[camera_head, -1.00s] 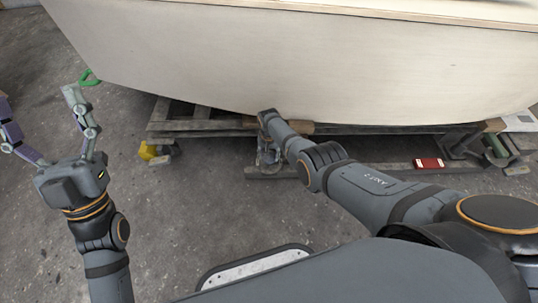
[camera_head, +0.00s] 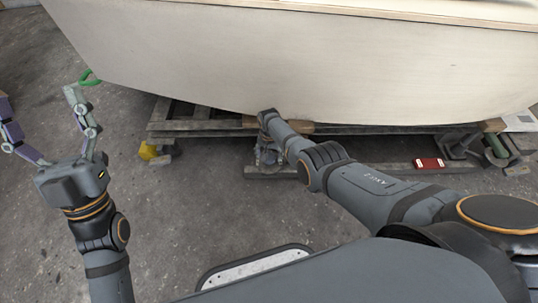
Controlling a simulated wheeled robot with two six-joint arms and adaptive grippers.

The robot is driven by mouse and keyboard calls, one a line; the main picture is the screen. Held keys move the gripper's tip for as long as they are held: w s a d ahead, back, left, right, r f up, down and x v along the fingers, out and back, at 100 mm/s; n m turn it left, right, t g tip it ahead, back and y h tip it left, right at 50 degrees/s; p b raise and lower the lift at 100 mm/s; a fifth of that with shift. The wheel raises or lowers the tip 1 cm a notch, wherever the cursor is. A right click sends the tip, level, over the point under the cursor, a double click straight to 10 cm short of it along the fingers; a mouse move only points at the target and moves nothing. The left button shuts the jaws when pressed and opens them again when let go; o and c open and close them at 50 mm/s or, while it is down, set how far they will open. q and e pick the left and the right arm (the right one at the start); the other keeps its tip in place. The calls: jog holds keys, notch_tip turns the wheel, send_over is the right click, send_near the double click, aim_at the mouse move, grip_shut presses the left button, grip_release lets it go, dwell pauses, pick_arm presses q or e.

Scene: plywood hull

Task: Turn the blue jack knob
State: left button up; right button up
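No blue jack knob can be made out; my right arm's end covers the area under the hull where dark jack-like metal parts show. My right gripper (camera_head: 267,154) is at the timber cradle (camera_head: 205,126) below the hull (camera_head: 290,65), pointing down beside those parts. Its fingers are small, dark and partly hidden, so I cannot tell whether they are open, shut or touching anything. My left gripper (camera_head: 42,112) is at the far left over the concrete floor, fingers spread wide, open and empty, well away from the cradle.
A yellow object (camera_head: 147,150) sits by the cradle's left end. A red and white box (camera_head: 430,163) and a green cylinder (camera_head: 496,145) lie to the right. The floor (camera_head: 190,215) in the middle is clear.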

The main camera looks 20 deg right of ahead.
notch_tip(320, 180, up, 12)
dwell(0.7)
dwell(0.4)
